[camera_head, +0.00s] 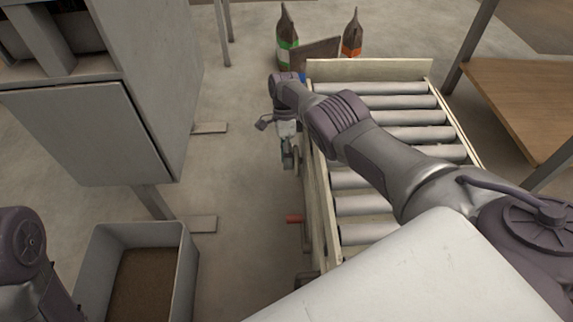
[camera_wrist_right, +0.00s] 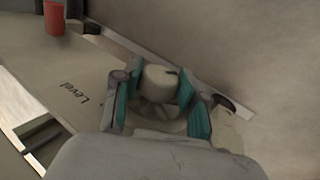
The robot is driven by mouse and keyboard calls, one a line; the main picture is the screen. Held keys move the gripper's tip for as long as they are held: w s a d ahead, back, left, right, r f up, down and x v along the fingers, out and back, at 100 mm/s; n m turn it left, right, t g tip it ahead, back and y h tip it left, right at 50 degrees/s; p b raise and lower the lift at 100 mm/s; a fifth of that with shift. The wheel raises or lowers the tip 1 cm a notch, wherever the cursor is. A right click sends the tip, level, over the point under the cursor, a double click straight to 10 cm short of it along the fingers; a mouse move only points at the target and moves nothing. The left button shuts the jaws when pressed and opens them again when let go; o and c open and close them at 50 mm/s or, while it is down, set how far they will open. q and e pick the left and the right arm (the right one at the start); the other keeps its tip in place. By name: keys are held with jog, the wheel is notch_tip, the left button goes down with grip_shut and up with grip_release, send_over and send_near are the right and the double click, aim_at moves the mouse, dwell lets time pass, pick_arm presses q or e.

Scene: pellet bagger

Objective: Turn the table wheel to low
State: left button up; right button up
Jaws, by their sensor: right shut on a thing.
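My right arm reaches over the roller table (camera_head: 316,190), and my right gripper (camera_head: 287,148) is low at the table's left side. In the right wrist view my right gripper (camera_wrist_right: 160,108) has its teal pads on both sides of a pale round knob (camera_wrist_right: 160,82), which looks like part of the table wheel. It is shut on it. The panel (camera_wrist_right: 75,75) beside it carries the word "Level". The lower part of the wheel is partly hidden by the fingers. In the head view the wheel is too small to make out. My left gripper is out of view.
A red handle (camera_head: 294,219) sticks out of the table's left side; a red part (camera_wrist_right: 52,17) also shows in the wrist view. A grey machine (camera_head: 90,130) and a bin of brown pellets (camera_head: 188,262) stand left. Bags (camera_head: 288,50) stand behind. The floor between is clear.

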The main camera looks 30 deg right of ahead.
dwell(0.3)
jog(key=o, duration=1.2)
jog(key=shift+c, duration=0.2)
